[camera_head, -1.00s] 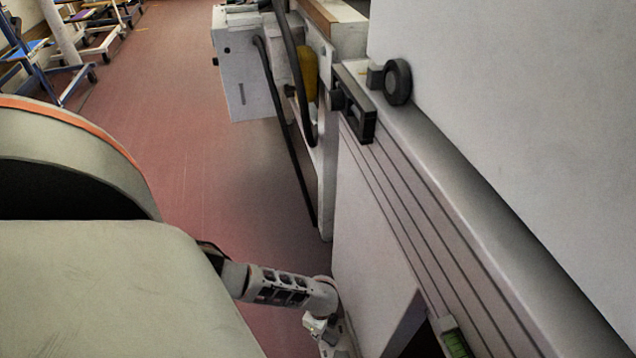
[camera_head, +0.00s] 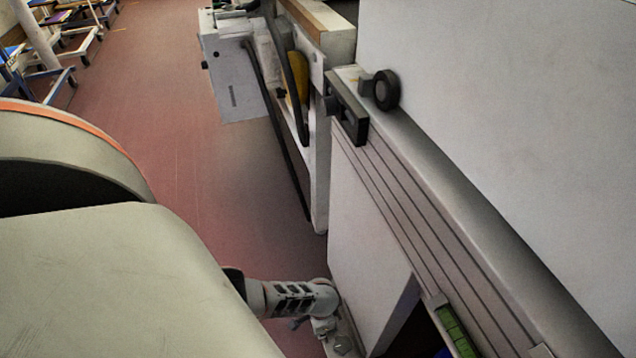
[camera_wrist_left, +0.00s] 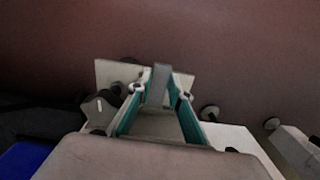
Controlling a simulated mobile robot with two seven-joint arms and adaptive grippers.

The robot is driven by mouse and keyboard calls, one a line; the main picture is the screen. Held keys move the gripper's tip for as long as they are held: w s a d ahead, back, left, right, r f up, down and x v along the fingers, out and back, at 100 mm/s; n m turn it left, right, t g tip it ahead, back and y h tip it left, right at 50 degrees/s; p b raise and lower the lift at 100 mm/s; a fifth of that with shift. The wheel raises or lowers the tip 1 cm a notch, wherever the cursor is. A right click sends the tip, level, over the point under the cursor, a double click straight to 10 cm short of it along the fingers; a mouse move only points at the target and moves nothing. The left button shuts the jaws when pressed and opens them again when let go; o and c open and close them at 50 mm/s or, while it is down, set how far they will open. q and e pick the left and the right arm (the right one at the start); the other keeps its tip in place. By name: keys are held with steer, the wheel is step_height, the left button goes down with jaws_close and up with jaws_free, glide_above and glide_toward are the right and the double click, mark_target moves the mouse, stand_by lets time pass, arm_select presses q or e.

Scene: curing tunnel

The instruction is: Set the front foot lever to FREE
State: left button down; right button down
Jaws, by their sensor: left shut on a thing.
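In the left wrist view, the two teal-lined fingers of my left gripper (camera_wrist_left: 158,88) are shut on a grey upright bar, which looks like the foot lever (camera_wrist_left: 157,82). Pale plates lie behind and beside it. I cannot read any FREE mark or tell the lever's setting. In the head view, my left arm reaches in low to the base of the pale machine (camera_head: 368,220), with the left gripper (camera_head: 322,326) small and its fingertips unclear. My right gripper is not in view.
A black round foot (camera_wrist_left: 209,113) is to the right. A grey control box (camera_head: 233,80) with hanging cables stands further back. Red floor (camera_head: 165,150) is clear along the machine's left side.

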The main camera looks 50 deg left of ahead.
arm_select(q)
steer(key=shift+d, duration=0.2)
steer(key=shift+n, duration=0.3)
steer(key=c, duration=1.8)
jaws_free()
steer(key=shift+c, duration=0.2)
steer(key=shift+r, duration=0.1)
step_height(320, 180, up, 12)
